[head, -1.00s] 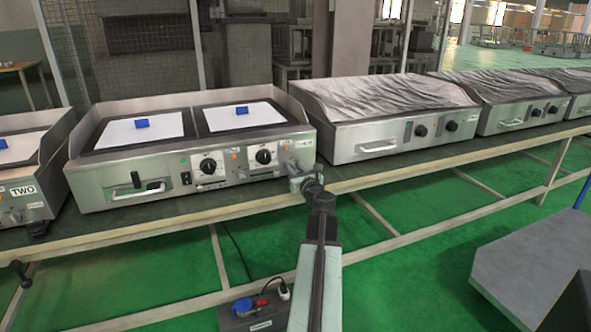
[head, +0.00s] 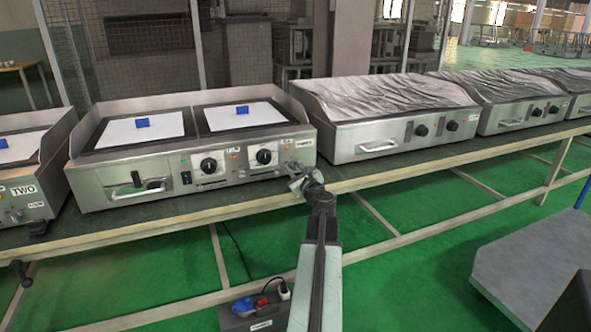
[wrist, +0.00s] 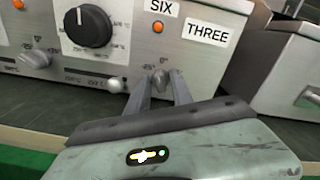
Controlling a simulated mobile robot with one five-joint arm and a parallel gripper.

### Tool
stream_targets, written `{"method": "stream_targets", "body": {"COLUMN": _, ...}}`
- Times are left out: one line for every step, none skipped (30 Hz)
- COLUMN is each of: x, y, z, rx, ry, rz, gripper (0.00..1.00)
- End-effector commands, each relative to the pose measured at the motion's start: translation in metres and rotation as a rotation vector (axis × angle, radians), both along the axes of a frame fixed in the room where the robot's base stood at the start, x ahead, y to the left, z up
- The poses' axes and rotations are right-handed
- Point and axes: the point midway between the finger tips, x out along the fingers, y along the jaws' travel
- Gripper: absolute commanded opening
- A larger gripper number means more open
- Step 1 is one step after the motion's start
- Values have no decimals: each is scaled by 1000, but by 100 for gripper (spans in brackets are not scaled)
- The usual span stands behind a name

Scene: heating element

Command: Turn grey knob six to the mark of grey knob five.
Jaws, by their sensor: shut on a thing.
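Grey knob six (wrist: 159,80) is a small grey knob low on the front panel, below the SIX label (wrist: 160,6) in the wrist view. My gripper (wrist: 160,88) is shut on it, one finger on each side, and partly hides it. The printed scale around it is mostly hidden. Grey knob five (wrist: 35,60) is at the left in the wrist view, its pointer tilted, with faint degree marks around it. In the head view my gripper (head: 297,180) is at the lower right corner of the unit with two white plates, and hides knob six.
A black dial (wrist: 87,27) and a round metal lever end (wrist: 116,85) lie left of my gripper. A THREE label (wrist: 208,33) is at the right. Another griddle (head: 385,125) stands to the right on the table, with a gap between.

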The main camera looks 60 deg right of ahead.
Motion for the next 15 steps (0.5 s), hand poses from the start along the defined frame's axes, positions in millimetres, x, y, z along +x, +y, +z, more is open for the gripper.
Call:
{"method": "stream_targets", "body": {"x": -2, "y": -1, "z": -1, "rx": -35, "ry": 27, "rz": -5, "gripper": 0}}
{"method": "stream_targets", "body": {"x": -2, "y": -1, "z": -1, "rx": -57, "ry": 44, "rz": -5, "gripper": 0}}
{"method": "stream_targets", "body": {"x": -2, "y": -1, "z": -1, "rx": -88, "ry": 66, "rz": -5, "gripper": 0}}
{"method": "stream_targets", "body": {"x": -2, "y": -1, "z": -1, "rx": -111, "ry": 84, "rz": -5, "gripper": 0}}
{"method": "stream_targets", "body": {"x": -2, "y": -1, "z": -1, "rx": -133, "ry": 100, "rz": -5, "gripper": 0}}
{"method": "stream_targets", "body": {"x": -2, "y": -1, "z": -1, "rx": -163, "ry": 123, "rz": -5, "gripper": 0}}
{"method": "stream_targets", "body": {"x": -2, "y": -1, "z": -1, "rx": -185, "ry": 139, "rz": -5, "gripper": 0}}
{"method": "stream_targets", "body": {"x": -2, "y": 0, "z": -1, "rx": -205, "ry": 154, "rz": -5, "gripper": 0}}
{"method": "stream_targets", "body": {"x": -2, "y": 0, "z": -1, "rx": -234, "ry": 175, "rz": -5, "gripper": 0}}
{"method": "stream_targets", "body": {"x": -2, "y": 0, "z": -1, "rx": -254, "ry": 190, "rz": -5, "gripper": 0}}
{"method": "stream_targets", "body": {"x": -2, "y": 0, "z": -1, "rx": -274, "ry": 205, "rz": -5, "gripper": 0}}
{"method": "stream_targets", "body": {"x": -2, "y": 0, "z": -1, "rx": -300, "ry": 224, "rz": -5, "gripper": 0}}
{"method": "stream_targets", "body": {"x": -2, "y": 0, "z": -1, "rx": -318, "ry": 238, "rz": -5, "gripper": 0}}
{"method": "stream_targets", "body": {"x": -2, "y": 0, "z": -1, "rx": -336, "ry": 251, "rz": -5, "gripper": 0}}
{"method": "stream_targets", "body": {"x": -2, "y": 0, "z": -1, "rx": -358, "ry": 267, "rz": -5, "gripper": 0}}
